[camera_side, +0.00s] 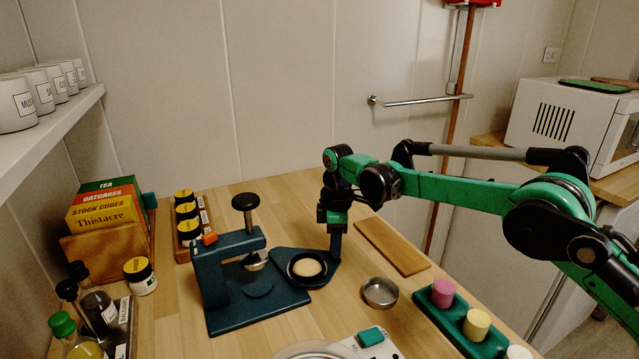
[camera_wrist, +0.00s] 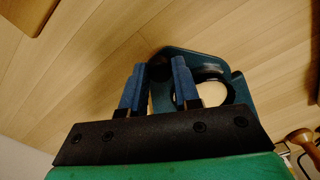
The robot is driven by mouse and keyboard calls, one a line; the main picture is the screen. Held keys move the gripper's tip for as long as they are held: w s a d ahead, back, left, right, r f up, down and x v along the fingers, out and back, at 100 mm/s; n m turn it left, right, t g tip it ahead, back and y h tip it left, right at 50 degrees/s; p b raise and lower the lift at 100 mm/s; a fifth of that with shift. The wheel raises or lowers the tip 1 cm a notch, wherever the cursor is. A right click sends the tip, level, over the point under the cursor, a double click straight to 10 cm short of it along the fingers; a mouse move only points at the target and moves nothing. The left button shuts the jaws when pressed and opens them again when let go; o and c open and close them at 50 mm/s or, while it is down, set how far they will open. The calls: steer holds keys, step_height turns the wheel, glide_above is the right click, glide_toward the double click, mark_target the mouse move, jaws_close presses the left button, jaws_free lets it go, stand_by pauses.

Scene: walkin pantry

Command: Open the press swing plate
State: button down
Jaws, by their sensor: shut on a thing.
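The press (camera_side: 224,280) is a dark blue stand with a black knob on top and an orange piece on its upper arm. Its swing plate (camera_side: 279,255) reaches out to the right of the press base, clear of the press head. A cream-coloured round piece (camera_side: 307,267) sits in the plate's dark ring. My gripper (camera_side: 336,240) points down at the plate's outer right corner. In the wrist view, my gripper's blue fingers (camera_wrist: 158,66) stand either side of a dark upright handle on the plate (camera_wrist: 240,88). They are shut on it, and the fingers partly hide it.
A metal cup (camera_side: 380,293) stands right of the plate, near a wooden board (camera_side: 393,246) and a green tray (camera_side: 461,325) of coloured cylinders. A scale-like device (camera_side: 372,340) is in front. Jars and boxes line the left. Bare wood lies behind the press.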

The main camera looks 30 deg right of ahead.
steer(key=shift+w+d+n, duration=0.25)
steer(key=shift+w+n, duration=0.25)
steer(key=shift+w+d+n, duration=0.2)
steer(key=shift+w+n, duration=0.3)
steer(key=c, duration=0.6)
jaws_free()
steer(key=shift+c, duration=0.2)
